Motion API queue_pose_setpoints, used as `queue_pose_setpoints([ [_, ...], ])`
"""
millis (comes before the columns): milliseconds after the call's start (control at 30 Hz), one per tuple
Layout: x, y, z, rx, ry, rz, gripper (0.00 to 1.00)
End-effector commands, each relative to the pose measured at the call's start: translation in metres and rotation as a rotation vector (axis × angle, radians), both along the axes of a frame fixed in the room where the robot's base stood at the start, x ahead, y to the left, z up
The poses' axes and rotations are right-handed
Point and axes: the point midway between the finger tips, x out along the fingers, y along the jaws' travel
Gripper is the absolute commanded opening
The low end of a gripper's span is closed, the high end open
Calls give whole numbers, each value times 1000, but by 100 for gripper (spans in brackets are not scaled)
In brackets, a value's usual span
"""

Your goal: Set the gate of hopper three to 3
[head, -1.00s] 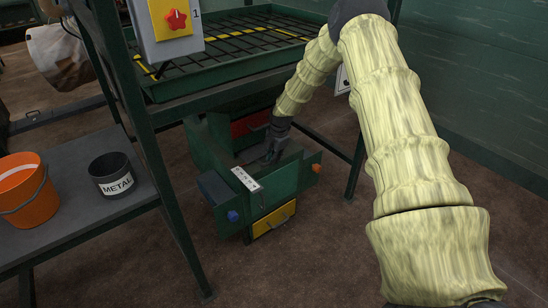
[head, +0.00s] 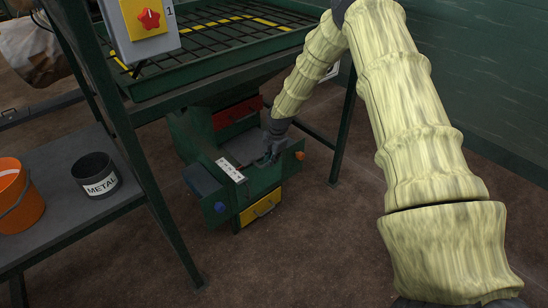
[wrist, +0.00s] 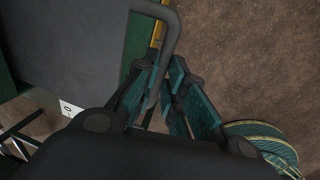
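The hopper outlet is a green box (head: 262,178) under the mesh-topped hopper in the head view. It has a white scale label (head: 230,170) with marks too small to read, a blue knob (head: 220,207) at left and an orange knob (head: 300,155) at right. A grey gate plate (wrist: 65,45) with a bent grey bar handle (wrist: 172,30) fills the upper left of the wrist view. My gripper (wrist: 169,62) is at the handle, its teal-padded fingers close together by the bar. Whether they clamp it is unclear. In the head view my gripper (head: 272,152) is low over the box's right part.
A grey shelf (head: 75,205) at left holds an orange bucket (head: 14,205) and a dark METAL tub (head: 97,176). A green post (head: 140,165) stands between shelf and box. A control box with a red knob (head: 149,18) hangs above. Brown floor is open in front.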

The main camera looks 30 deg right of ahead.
Motion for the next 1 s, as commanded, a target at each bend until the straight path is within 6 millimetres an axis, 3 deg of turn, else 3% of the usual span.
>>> queue_pose_setpoints([
  [33, 1, -1, 1, 0, -2, 0, 20],
  [100, 1, 0, 1, 0, -2, 0, 32],
  [133, 1, 0, 1, 0, -2, 0, 34],
  [567, 0, -1, 8, 1, -3, -1, 34],
  [1000, -11, -4, 66, 1, -4, -1, 34],
])
